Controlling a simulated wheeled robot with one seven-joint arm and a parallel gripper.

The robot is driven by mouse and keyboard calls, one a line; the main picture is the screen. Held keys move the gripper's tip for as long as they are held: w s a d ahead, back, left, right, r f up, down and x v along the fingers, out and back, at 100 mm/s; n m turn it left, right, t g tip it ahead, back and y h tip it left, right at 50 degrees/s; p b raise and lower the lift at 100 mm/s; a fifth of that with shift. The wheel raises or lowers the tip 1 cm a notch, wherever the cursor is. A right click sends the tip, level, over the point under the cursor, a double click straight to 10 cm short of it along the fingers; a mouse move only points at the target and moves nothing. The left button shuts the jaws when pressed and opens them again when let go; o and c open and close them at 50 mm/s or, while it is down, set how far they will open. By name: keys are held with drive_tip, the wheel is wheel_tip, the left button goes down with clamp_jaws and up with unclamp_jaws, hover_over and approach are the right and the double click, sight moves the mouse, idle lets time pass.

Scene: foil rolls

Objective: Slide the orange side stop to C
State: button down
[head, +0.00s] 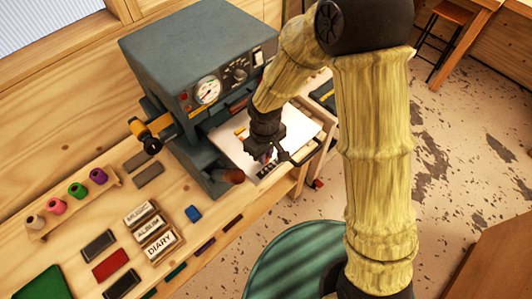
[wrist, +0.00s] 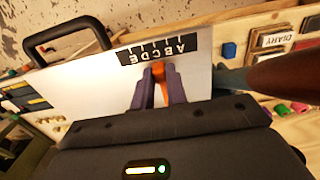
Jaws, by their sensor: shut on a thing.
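The orange side stop (wrist: 160,82) shows in the wrist view between the two purple-grey fingers of my gripper (wrist: 158,70), which is shut on it. The stop stands on the white plate (wrist: 100,88), just by the black scale strip (wrist: 158,49) with the letters A to E, upside down in this view. The stop is close to the C and D part of the scale; its exact mark cannot be told. In the head view my gripper (head: 267,150) is low over the white plate (head: 302,127) of the grey press, and hides the stop.
The grey press (head: 190,50) with its dial stands behind the plate. A black handle (wrist: 65,38) sticks out at the plate's edge. Foil rolls (head: 77,190), type blocks (head: 160,244) and coloured pieces lie on the bench to the left.

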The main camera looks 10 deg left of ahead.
drive_tip(key=c, duration=1.4)
unclamp_jaws()
wheel_tip(320, 180, up, 18)
drive_tip(key=b, duration=0.2)
drive_tip(key=shift+f, duration=0.25)
drive_tip(key=s+d+f+m+t+b, duration=0.1)
drive_tip(key=d+f+m, duration=0.4)
drive_tip(key=d, duration=0.7)
drive_tip(key=s+d+f+m+t+b, duration=0.1)
drive_tip(key=d+f+m, duration=0.4)
drive_tip(key=d, duration=0.6)
drive_tip(key=shift+s+d+m+t, duration=0.2)
drive_tip(key=shift+d+m+t, duration=0.1)
drive_tip(key=shift+d+m, duration=0.1)
